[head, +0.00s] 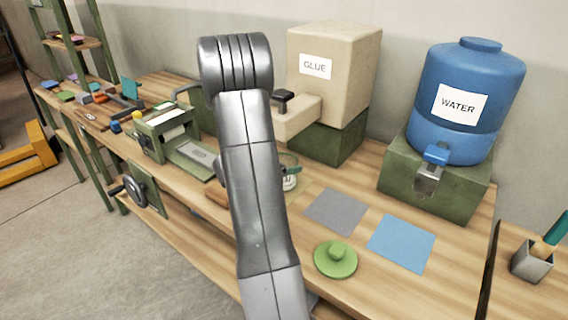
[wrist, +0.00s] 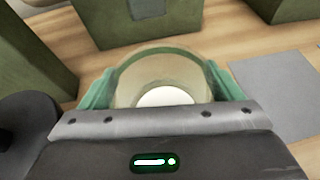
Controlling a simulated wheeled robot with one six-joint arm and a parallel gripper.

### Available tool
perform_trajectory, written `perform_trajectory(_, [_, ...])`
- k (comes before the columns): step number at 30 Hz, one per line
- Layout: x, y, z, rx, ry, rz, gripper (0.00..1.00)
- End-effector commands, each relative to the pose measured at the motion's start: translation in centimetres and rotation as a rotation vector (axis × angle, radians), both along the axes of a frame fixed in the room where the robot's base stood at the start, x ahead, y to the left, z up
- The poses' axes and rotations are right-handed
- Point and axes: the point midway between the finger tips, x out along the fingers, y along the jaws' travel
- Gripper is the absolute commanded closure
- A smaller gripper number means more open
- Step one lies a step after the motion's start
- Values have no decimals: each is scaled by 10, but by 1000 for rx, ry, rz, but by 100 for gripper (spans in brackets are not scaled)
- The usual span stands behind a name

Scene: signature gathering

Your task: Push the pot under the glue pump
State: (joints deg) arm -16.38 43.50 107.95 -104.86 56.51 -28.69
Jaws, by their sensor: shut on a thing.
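The pot is a clear round vessel with something white inside, seen from above in the wrist view (wrist: 165,68). My gripper (wrist: 163,85) has its green fingers on both sides of it, shut on it. In the head view my arm hides most of the pot, and only a sliver (head: 290,184) shows beside a green finger. The glue pump is a beige box labelled GLUE (head: 345,60) on a green stand (head: 335,142), with a beige spout (head: 297,120) and a black knob (head: 283,98). The pot stands low in front of this stand; its exact place under the spout is hidden.
A grey mat (head: 337,211), a blue mat (head: 401,244) and a green knobbed lid (head: 335,260) lie to the right. A blue water tank (head: 466,95) stands on a green base at the right. A green press (head: 170,135) stands at the left.

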Motion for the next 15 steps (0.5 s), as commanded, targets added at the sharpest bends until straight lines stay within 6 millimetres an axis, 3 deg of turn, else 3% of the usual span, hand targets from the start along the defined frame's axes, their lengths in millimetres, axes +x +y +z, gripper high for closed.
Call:
perform_trajectory(5, [0, 0, 0, 0, 0, 0, 43])
perform_trajectory(6, [0, 0, 0, 0, 0, 0, 12])
perform_trajectory(8, [0, 0, 0, 0, 0, 0, 0])
perform_trajectory(15, [0, 1, 0, 0, 0, 1, 0])
